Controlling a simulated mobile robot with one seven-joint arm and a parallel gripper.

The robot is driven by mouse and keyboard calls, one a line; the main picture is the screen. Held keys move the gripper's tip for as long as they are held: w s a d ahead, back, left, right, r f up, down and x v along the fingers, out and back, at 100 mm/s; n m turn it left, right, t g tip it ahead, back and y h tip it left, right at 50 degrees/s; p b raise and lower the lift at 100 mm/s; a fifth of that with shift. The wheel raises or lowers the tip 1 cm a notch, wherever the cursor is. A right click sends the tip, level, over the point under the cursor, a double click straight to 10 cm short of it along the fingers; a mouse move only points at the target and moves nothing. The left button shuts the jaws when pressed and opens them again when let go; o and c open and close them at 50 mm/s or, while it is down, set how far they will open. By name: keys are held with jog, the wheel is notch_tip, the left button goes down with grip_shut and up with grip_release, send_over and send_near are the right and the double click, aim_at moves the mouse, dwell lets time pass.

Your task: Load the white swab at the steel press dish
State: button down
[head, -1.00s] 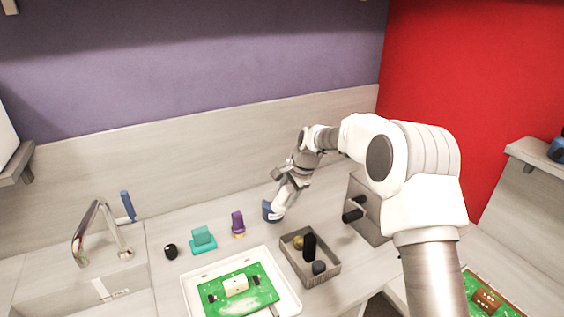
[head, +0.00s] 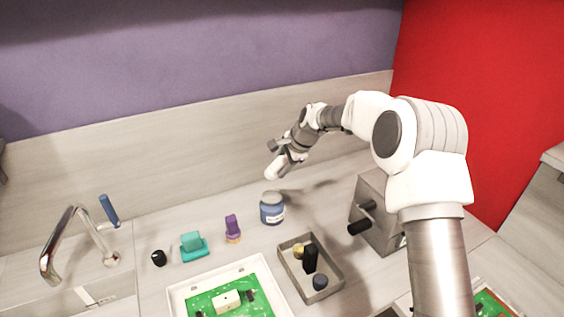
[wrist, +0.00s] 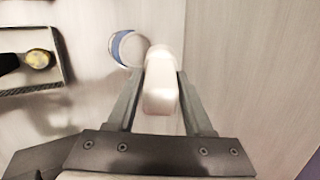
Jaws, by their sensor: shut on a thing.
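My gripper (wrist: 158,88) is shut on the white swab (wrist: 160,92), a pale block with a rounded end pointing away from the wrist. In the head view, my gripper (head: 283,155) holds the swab (head: 279,166) in the air above a blue jar with a pale grey top (head: 272,208), probably the steel press dish. The jar stands upright on the counter. In the wrist view, its round top (wrist: 128,48) shows beside the swab's far end, partly covered by it. A gap shows between swab and jar in the head view.
An open grey tray (head: 325,287) with several small items stands in front of the jar. A purple brush (head: 233,229), teal block (head: 192,246) and black knob (head: 159,258) stand left. A grey box with black knobs (head: 384,222) stands right. A green board (head: 240,301) lies in front.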

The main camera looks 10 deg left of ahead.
jog(key=shift+f+b, duration=1.8)
jog(key=shift+f, duration=1.15)
jog(key=shift+f+b, duration=0.7)
jog(key=shift+f, duration=0.5)
dwell(0.3)
jog(key=shift+r, duration=0.15)
jog(key=shift+r+p, duration=2.3)
jog(key=shift+r, duration=1.15)
jog(key=shift+s, duration=0.15)
